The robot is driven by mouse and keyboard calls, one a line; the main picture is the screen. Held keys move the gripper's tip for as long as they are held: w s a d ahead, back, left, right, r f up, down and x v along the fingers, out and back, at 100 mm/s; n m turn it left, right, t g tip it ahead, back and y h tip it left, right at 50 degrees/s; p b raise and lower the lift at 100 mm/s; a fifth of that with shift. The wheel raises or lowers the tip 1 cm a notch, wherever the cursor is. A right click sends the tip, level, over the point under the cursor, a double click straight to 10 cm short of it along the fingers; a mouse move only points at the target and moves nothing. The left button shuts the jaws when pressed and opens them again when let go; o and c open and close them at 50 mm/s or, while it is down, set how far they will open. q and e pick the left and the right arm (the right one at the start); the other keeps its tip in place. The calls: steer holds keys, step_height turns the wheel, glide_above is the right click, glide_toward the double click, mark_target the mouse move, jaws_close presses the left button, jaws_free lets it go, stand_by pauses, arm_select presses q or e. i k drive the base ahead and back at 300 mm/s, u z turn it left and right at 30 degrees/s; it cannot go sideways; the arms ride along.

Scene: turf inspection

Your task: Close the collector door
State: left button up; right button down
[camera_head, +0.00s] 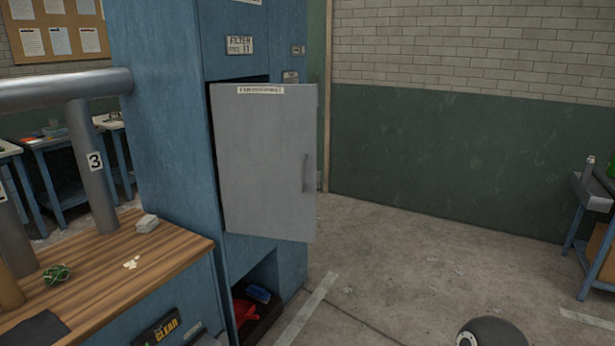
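The collector door (262,160) is a flat grey panel with a label strip along its top and an upright handle (306,172) near its right edge. It stands partly open on the tall blue collector cabinet (165,130). A dark gap shows above the door and along its left edge, and its right edge sticks out past the cabinet front. The door hides most of the opening behind it. Neither of my grippers is in view.
A wooden-topped bench (110,270) with small items stands at the left, against the cabinet. The concrete floor (420,260) right of the door is mostly clear.

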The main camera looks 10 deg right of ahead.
mark_target(265, 135)
steer(key=u, duration=0.25)
steer(key=i, duration=1.45)
steer(key=z, duration=0.45)
